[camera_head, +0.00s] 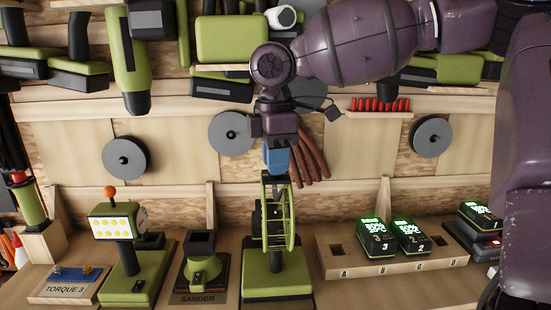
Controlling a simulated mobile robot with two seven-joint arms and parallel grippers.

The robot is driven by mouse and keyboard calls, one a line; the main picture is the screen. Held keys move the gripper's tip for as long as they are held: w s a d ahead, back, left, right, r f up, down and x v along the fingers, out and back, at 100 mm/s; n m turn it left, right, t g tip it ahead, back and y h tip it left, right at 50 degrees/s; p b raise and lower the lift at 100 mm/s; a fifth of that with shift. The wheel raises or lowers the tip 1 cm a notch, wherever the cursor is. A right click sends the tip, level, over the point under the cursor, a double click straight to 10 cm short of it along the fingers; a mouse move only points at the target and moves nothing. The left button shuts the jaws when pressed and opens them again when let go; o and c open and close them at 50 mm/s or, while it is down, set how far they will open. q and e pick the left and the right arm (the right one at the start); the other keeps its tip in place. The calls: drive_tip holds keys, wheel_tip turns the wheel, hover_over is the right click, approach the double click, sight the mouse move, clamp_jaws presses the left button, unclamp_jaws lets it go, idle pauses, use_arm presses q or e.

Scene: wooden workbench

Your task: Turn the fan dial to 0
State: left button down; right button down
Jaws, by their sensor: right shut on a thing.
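The green fan (278,228) stands on a green base (277,280) in the middle of the bench, its round cage seen nearly edge-on, with a dark part at its left side. My right gripper (276,168) points down from above onto the top of the fan and is shut at it. A blue part shows between the purple wrist and the cage; the exact contact is hard to make out. I cannot make out the dial or its setting. My left gripper is not in view.
A sander holder (200,270) and a green stand with a yellow-dotted panel (118,228) are left of the fan. A wooden battery rack (350,266) is close on the right. Brown strips (314,158) hang behind my wrist. Tools and grey discs (231,133) line the wall.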

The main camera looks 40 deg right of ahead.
drive_tip(key=shift+n, duration=2.3)
drive_tip(key=c, duration=0.9)
unclamp_jaws()
drive_tip(key=shift+c, duration=0.2)
wheel_tip(320, 180, up, 11)
